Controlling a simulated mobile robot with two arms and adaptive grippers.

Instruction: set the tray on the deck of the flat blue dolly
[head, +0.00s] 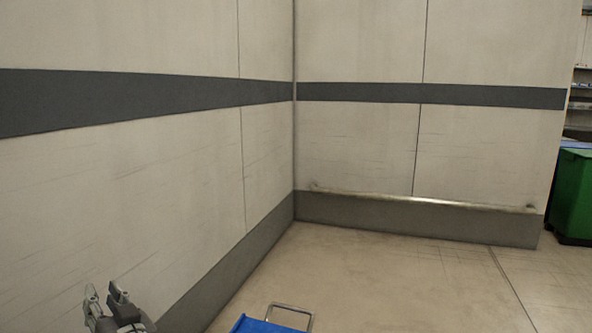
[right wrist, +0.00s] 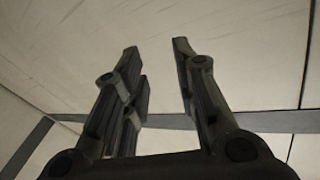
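The flat blue dolly (head: 258,326) shows only as a small blue part at the bottom edge of the head view, with a grey metal loop handle (head: 294,308) at its far end. The rest of it is cut off. No tray is visible in either view.
A pale wall (head: 120,190) with a dark stripe runs along the left and meets a back wall (head: 360,150) in a corner. A low rail (head: 425,200) runs along the back wall. A green bin (head: 573,195) stands at the far right. The floor (head: 400,285) right of the dolly is clear.

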